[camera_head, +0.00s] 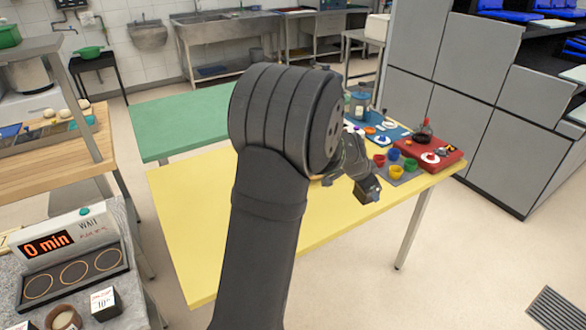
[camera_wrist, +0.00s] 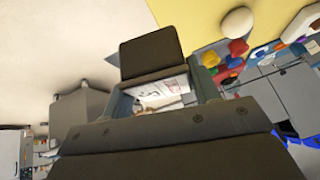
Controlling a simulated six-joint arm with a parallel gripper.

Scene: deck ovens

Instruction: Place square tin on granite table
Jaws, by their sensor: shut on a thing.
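My gripper (camera_head: 362,172) hangs over the near right edge of the yellow table, close to several coloured cups. It is shut on a dark, square-edged thing (camera_wrist: 150,57), which looks like the square tin; it shows only as a small dark block in the head view (camera_head: 369,190). In the wrist view, my gripper (camera_wrist: 163,86) has a finger on either side, with a pale printed patch between them. The tin's full shape is hidden. A grey speckled surface (camera_head: 12,285), which looks like the granite table, is at the lower left, far from my gripper.
On the granite stand a timer reading 0 min (camera_head: 70,240), a tray with three rings (camera_head: 75,277) and a small labelled box (camera_head: 104,303). The yellow table (camera_head: 190,220) is mostly bare; coloured cups (camera_head: 394,170) and a red tray (camera_head: 440,150) crowd its right end.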

